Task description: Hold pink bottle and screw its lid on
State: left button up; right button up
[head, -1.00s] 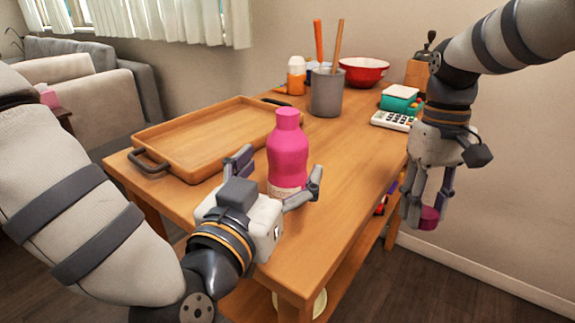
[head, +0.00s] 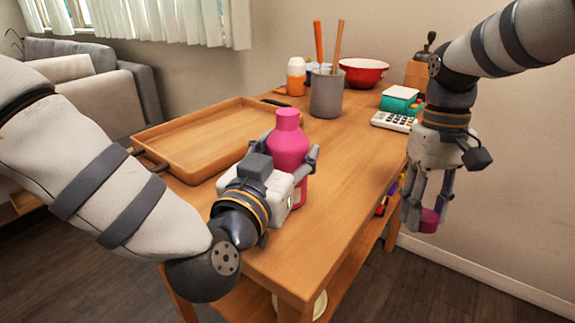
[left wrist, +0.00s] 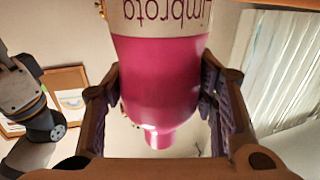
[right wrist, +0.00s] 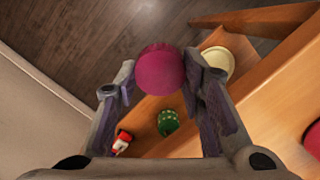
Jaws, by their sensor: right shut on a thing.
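The pink bottle (head: 287,135) stands upright on the wooden table near its front edge, with its narrow neck bare on top. My left gripper (head: 291,158) is around its body, a finger on each side; the gripper hides the bottle's lower part. In the left wrist view the bottle (left wrist: 160,75) appears upside down between the fingers, which look close to its sides but not clearly closed on it. My right gripper (head: 427,213) is shut on the dark pink lid (right wrist: 160,70), off the table's right side and lower than the bottle's top.
A wooden tray (head: 180,165) lies left of the bottle. A grey utensil holder (head: 327,95), a red bowl (head: 364,72), an orange-and-white bottle (head: 296,76) and a calculator (head: 393,121) stand farther back. A lower shelf holds small items, including a green one (right wrist: 168,122).

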aim_at(283, 136)
pick_arm(q)
jog(key=shift+c, duration=0.7)
jog(key=shift+r, duration=0.1)
